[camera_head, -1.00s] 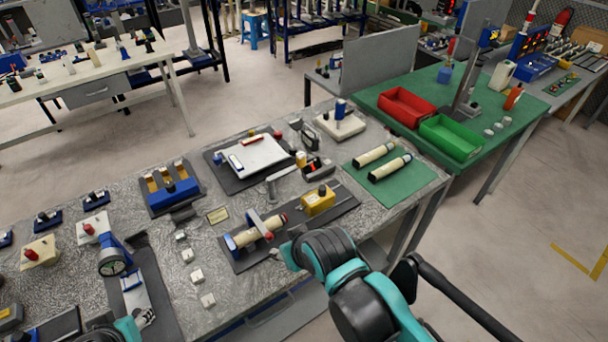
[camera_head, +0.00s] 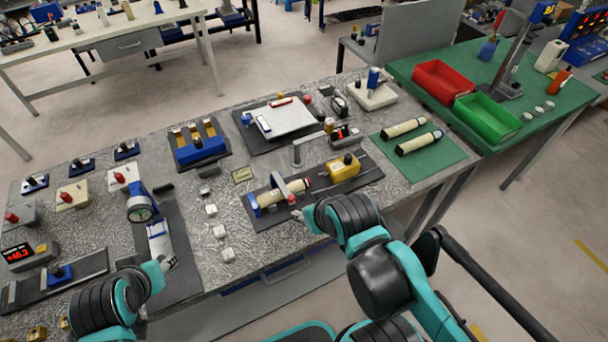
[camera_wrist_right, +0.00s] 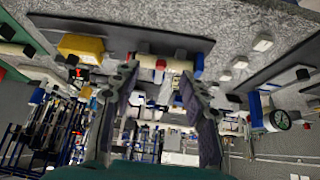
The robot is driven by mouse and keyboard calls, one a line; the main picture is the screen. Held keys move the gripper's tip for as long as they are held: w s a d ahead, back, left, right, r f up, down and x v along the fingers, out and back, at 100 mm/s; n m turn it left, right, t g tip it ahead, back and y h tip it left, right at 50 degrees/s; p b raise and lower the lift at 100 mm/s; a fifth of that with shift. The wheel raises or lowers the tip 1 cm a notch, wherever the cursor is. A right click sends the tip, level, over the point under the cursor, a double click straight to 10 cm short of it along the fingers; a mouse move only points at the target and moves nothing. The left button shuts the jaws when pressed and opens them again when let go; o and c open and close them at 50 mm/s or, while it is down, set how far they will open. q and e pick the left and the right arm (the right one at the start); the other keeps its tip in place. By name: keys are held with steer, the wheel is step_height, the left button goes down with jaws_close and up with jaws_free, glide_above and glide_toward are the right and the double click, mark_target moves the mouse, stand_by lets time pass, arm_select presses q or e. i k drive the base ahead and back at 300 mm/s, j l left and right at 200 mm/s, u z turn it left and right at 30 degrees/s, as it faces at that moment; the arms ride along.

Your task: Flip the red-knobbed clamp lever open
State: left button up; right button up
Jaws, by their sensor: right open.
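The clamp fixture holds a cream tube (camera_head: 268,197) lying along a dark base plate (camera_head: 262,223), with a blue block (camera_head: 254,206) at its left end. A grey clamp lever (camera_head: 279,183) crosses over the tube, and its red knob (camera_head: 291,199) is on the near side. My right gripper (camera_head: 298,214) is just in front of the knob. In the right wrist view its fingers (camera_wrist_right: 158,88) are apart and empty, with the red knob (camera_wrist_right: 160,64) beyond and between them. My left gripper (camera_head: 170,264) is at the lower left by a dial-gauge stand; its fingers are too small to read.
A yellow box (camera_head: 343,168) stands right of the clamp on the same plate. White cubes (camera_head: 219,231) lie to the left. A dial gauge (camera_head: 141,212) stands farther left. Green mat with tubes (camera_head: 425,155) is at the right. Bare bench separates the cubes from the gauge.

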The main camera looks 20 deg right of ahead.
mark_target(283, 186)
steer(key=k+l, duration=0.3)
steer(key=l, duration=0.2)
steer(key=k+l+u, duration=0.15)
steer(key=k+l, duration=0.2)
steer(key=l, duration=0.15)
